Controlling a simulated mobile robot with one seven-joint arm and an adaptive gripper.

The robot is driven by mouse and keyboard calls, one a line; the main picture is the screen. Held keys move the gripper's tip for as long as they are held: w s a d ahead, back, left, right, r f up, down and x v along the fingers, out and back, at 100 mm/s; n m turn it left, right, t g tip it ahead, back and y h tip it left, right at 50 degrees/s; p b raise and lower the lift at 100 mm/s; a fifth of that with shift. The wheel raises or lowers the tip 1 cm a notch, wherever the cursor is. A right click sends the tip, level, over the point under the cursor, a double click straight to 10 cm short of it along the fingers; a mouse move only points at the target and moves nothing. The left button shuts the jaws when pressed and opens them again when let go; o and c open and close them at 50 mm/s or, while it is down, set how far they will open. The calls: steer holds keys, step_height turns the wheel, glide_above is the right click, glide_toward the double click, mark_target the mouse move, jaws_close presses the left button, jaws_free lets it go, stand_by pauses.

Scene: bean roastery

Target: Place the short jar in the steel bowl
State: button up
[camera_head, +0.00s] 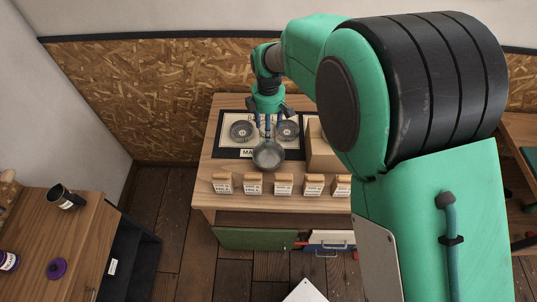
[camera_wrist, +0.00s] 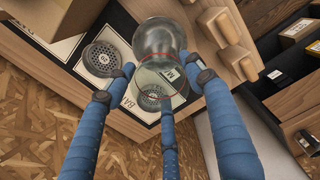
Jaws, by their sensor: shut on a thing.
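The steel bowl (camera_head: 268,157) stands near the front middle of the table in the head view, and in the wrist view (camera_wrist: 158,36) it lies just beyond my fingertips. My gripper (camera_head: 268,131) points down just behind the bowl. In the wrist view my blue fingers (camera_wrist: 162,80) are closed around a clear glass short jar (camera_wrist: 150,80) with a thin reddish ring. The jar overlaps the bowl's edge in that view; whether they touch I cannot tell. The jar is too small to make out in the head view.
Two round metal discs sit on the black-and-white mat (camera_head: 232,153) behind the bowl. A cardboard box (camera_head: 322,155) stands right of it. A side table (camera_head: 50,225) with a dark cup (camera_head: 62,198) is at left.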

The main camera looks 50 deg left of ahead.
steer(key=shift+f, duration=2.35)
step_height(320, 180, down, 6)
steer(key=shift+f, duration=0.1)
steer(key=shift+f, duration=1.85)
steer(key=shift+f, duration=0.2)
steer(key=o, duration=1.3)
steer(key=shift+c, duration=0.2)
